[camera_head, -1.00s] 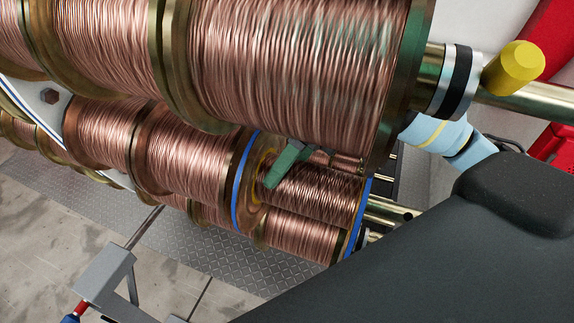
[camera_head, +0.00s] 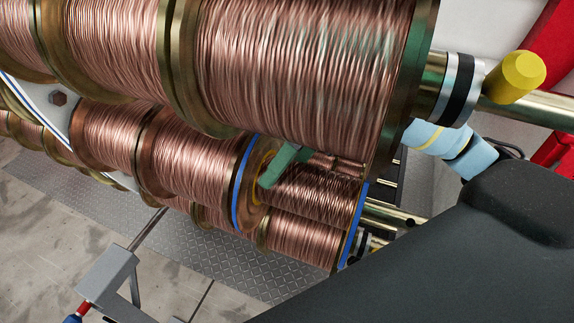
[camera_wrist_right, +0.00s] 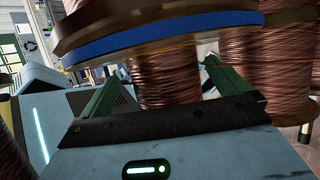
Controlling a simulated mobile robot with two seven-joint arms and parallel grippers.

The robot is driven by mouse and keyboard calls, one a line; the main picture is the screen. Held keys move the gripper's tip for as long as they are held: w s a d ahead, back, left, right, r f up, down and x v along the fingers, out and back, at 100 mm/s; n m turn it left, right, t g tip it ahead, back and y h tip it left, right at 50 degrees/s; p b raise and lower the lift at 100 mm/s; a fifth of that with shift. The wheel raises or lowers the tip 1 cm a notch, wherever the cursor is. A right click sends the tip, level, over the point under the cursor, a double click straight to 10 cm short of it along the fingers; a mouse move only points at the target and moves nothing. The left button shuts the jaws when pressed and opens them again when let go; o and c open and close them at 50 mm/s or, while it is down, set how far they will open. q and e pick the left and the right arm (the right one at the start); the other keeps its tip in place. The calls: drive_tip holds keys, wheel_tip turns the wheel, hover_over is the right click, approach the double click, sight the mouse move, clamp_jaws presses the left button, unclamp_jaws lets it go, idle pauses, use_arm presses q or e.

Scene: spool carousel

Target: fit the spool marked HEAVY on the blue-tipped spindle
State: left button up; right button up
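The blue-rimmed copper spool (camera_head: 312,194) is in the middle of the head view, below the large upper spools. No HEAVY mark is readable on it. My right gripper (camera_head: 280,165) has a green finger against its winding. In the right wrist view the two green fingers (camera_wrist_right: 163,72) stand on either side of the winding, below the blue rim (camera_wrist_right: 160,40), and appear closed on it. A brass spindle end (camera_head: 394,215) shows right of the spool; whether the spool is around it is hidden. No blue spindle tip is clearly visible. My left gripper is out of view.
Large copper spools (camera_head: 300,60) fill the top, close above my right gripper. A yellow-tipped spindle (camera_head: 515,78) sticks out at the upper right. More spools (camera_head: 185,150) crowd the left.

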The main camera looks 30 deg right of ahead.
drive_tip(key=shift+f, duration=0.25)
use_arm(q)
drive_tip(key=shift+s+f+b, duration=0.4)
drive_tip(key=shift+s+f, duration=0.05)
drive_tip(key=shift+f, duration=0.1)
use_arm(e)
drive_tip(key=s+v, duration=0.1)
drive_tip(key=v, duration=0.7)
drive_tip(key=shift+w, duration=0.5)
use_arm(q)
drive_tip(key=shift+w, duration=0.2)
use_arm(e)
drive_tip(key=shift+r, duration=0.1)
